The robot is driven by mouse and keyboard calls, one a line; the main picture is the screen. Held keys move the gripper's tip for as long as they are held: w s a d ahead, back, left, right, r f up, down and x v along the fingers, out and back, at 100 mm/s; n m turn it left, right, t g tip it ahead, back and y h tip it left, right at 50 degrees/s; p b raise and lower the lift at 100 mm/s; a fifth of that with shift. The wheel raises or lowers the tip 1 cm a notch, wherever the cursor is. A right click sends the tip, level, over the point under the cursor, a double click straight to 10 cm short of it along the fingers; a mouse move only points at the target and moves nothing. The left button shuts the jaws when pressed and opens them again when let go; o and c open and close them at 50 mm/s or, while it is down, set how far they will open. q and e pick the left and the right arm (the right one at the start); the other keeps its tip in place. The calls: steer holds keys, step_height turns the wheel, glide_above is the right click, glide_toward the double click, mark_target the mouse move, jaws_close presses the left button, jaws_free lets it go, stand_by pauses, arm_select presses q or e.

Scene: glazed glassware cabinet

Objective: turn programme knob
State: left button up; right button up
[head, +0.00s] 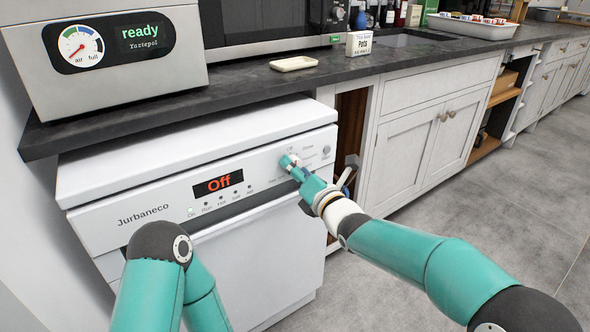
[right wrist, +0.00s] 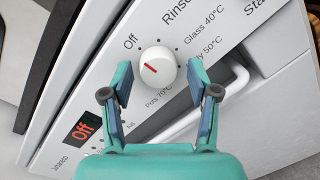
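The programme knob (right wrist: 156,68) is a round white dial with a red pointer mark, on the front panel of the white dishwasher (head: 130,188). In the right wrist view the mark points up and left, towards the "Off" label. My right gripper (right wrist: 160,85) is open, with one finger on each side of the knob and gaps visible. In the head view my right gripper (head: 291,163) is at the panel and largely covers the knob. The display (head: 218,184) reads "Off" in red. My left arm shows at the lower left of the head view, but its gripper is not seen.
A dark worktop (head: 240,85) runs above the dishwasher. It bears a grey device (head: 110,60) reading "ready", a small dish (head: 294,64) and a "Pots" box (head: 359,44). White cupboards (head: 420,135) stand to the right. The floor (head: 480,225) in front is clear.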

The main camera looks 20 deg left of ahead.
steer(key=c, duration=0.8)
steer(key=shift+a, duration=0.15)
steer(key=shift+c, duration=0.5)
